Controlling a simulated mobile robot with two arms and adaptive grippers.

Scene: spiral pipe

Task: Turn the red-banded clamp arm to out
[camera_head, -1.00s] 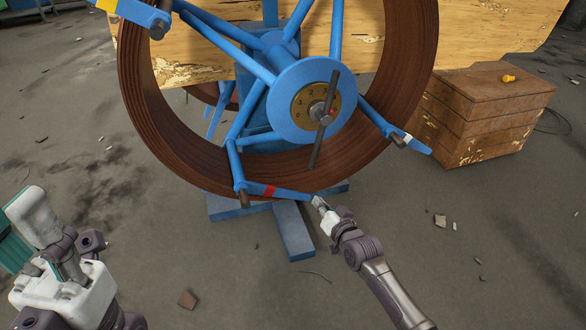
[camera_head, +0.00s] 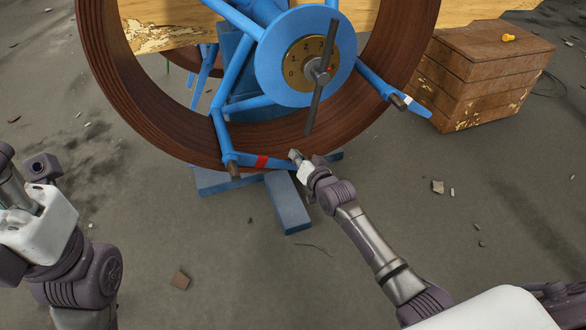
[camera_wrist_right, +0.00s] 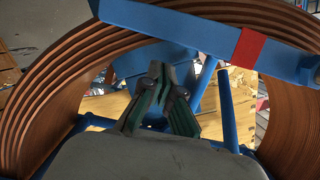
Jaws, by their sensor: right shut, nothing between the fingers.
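The red-banded clamp arm (camera_head: 245,159) is a blue bar at the bottom of the large brown coil. It runs roughly level to the right from its brown-tipped pivot end. Its red band (camera_head: 262,161) also shows large in the right wrist view (camera_wrist_right: 243,48). My right gripper (camera_head: 296,156) is at the bar's right end, with its fingers closed. In the right wrist view, the fingers (camera_wrist_right: 161,80) meet just below the bar with nothing between them. I cannot tell whether they touch it. My left arm is at the left edge; its fingertips are not seen.
The brown coil (camera_head: 150,125) surrounds blue spokes and a hub disc (camera_head: 275,70) with a numbered dial and dark handle. Another blue clamp arm (camera_head: 412,102) sits at right. A wooden crate (camera_head: 480,75) stands right. Blue base beams (camera_head: 287,205) lie below. The floor in front is mostly clear.

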